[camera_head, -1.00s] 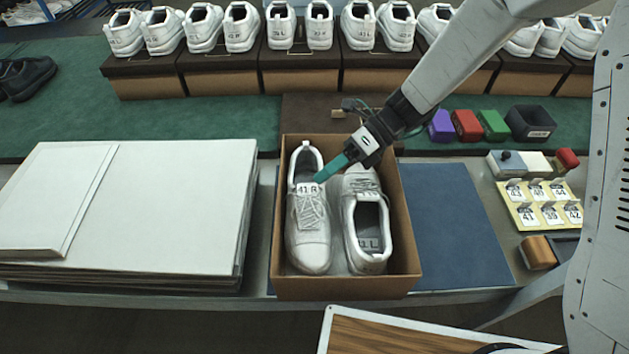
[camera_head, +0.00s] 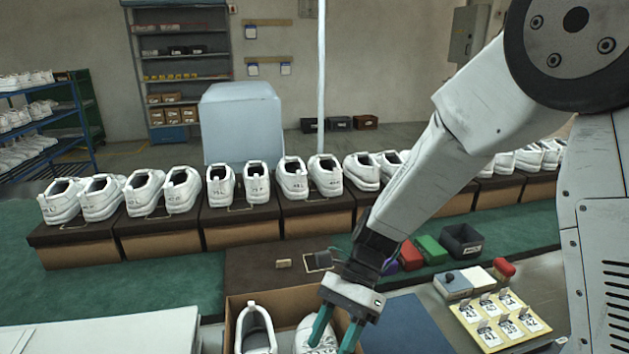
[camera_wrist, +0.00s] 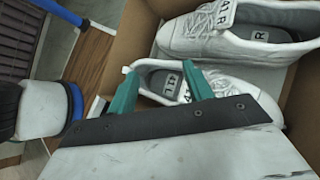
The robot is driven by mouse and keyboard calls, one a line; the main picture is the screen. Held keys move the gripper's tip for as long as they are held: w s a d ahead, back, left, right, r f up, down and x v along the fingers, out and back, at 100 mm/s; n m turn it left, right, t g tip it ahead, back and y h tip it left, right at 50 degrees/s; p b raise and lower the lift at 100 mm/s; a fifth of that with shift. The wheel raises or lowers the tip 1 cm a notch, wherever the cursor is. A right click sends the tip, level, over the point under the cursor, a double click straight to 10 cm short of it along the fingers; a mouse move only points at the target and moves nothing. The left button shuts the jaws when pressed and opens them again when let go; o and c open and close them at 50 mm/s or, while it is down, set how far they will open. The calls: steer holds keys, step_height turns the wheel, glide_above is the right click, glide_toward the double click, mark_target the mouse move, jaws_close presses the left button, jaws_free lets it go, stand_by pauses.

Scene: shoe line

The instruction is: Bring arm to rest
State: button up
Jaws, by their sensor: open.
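My gripper (camera_head: 335,338) is open, with its two teal fingers apart and pointing down over the right side of the cardboard shoebox (camera_head: 284,295). In the box lie a left white shoe (camera_head: 256,332) and a right white shoe (camera_head: 306,338), both cut off by the lower picture edge. In the wrist view the fingers (camera_wrist: 160,74) show in front of the nearer shoe (camera_wrist: 236,84), over its opening; I cannot tell whether they touch it. The other shoe (camera_wrist: 225,38), with a size label, lies beyond it.
Colored blocks (camera_head: 430,249), a dark bin (camera_head: 462,241) and a yellow card board (camera_head: 500,322) stand right. White sheets (camera_head: 110,335) lie left; a blue mat (camera_head: 405,325) is bare.

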steer(key=s+d+r+n+t+h, duration=0.2)
steer(key=s+d+r+n+t, duration=0.1)
steer(key=d, duration=0.5)
steer(key=s+d+r+n+t+h, duration=0.2)
steer(key=s+d+r+n+t, duration=0.1)
steer(key=d+r, duration=0.4)
steer(key=s+d+r+n+t+h, duration=0.1)
steer(key=s+d+r+n+t, duration=0.2)
steer(key=s+d+r+n, duration=0.2)
steer(key=s+d+r, duration=0.1)
steer(key=d, duration=0.2)
steer(key=shift+d+t+h, duration=0.3)
steer(key=shift+d+h, duration=0.1)
